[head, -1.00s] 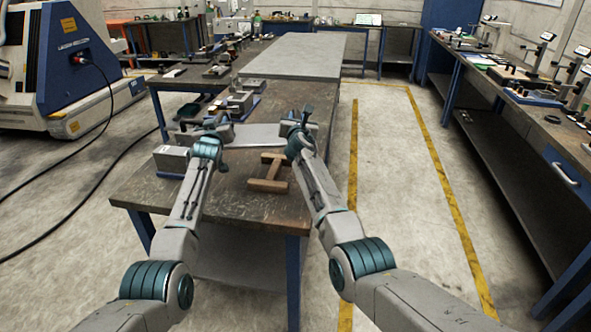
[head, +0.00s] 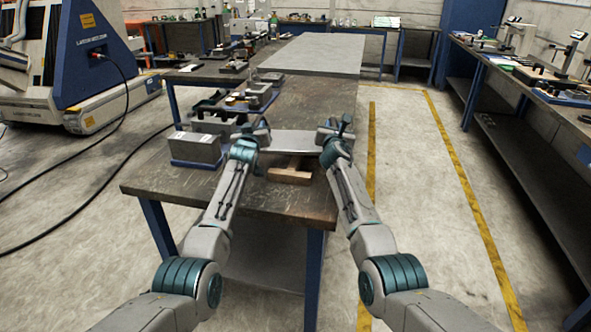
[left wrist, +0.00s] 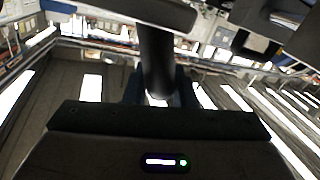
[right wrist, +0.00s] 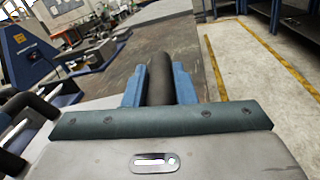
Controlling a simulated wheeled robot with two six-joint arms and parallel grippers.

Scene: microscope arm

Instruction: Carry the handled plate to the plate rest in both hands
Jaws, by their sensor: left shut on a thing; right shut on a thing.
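The handled plate (head: 296,141) is a flat grey metal sheet held between my two grippers in the head view. My left gripper (head: 262,132) is shut on its left handle, a dark round bar (left wrist: 157,55) in the left wrist view. My right gripper (head: 338,130) is shut on its right handle, a dark bar (right wrist: 160,80) in the right wrist view. The plate rest (head: 290,175) is a brown wooden frame on the table near its front edge. The plate hides the far part of the rest. I cannot tell whether they touch.
A grey box (head: 195,147) on a blue base stands left of the rest on the dark table (head: 225,190). Small equipment (head: 257,95) stands further back on the left. A large grey slab (head: 320,52) lies at the far end. Floor is clear to the right.

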